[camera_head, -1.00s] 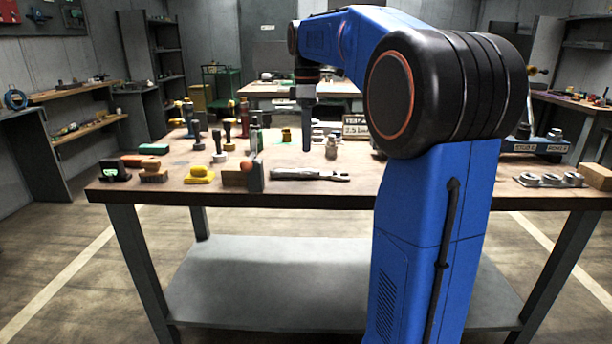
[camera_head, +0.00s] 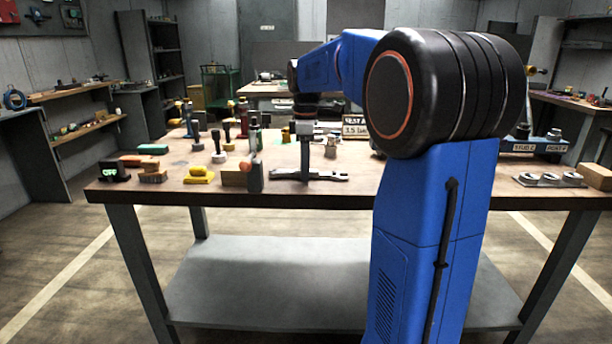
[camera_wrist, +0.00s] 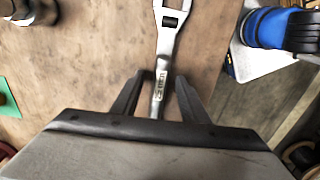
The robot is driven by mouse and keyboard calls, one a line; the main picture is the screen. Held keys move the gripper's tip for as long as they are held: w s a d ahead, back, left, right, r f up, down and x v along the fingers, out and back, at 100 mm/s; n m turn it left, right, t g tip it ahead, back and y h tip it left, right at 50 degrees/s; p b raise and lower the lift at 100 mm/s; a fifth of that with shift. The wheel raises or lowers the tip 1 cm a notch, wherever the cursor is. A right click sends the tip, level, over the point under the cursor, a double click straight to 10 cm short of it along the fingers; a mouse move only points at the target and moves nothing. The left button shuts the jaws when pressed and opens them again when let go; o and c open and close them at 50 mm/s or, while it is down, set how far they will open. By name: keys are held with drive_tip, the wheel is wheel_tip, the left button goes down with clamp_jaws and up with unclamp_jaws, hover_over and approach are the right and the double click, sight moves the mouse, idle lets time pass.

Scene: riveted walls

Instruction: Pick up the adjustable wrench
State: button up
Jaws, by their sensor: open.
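The adjustable wrench (camera_head: 333,177), grey metal, lies flat near the front edge of the wooden workbench. In the wrist view its jaw head (camera_wrist: 172,17) is at the top and its handle runs down between my fingers. My gripper (camera_head: 307,168) points straight down at the wrench, low over the bench. In the wrist view my gripper (camera_wrist: 161,76) is open, with one finger on each side of the handle and a gap on both sides. The handle's lower end is hidden behind the gripper body.
The workbench (camera_head: 225,190) has a bare front strip. A wood block (camera_head: 234,176) with an upright grey piece stands left of the wrench, beside a yellow object (camera_head: 199,175). Several small upright parts stand behind. The bench edge shows right of the wrench in the wrist view.

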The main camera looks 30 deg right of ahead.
clamp_jaws()
drive_tip(key=shift+r, duration=0.15)
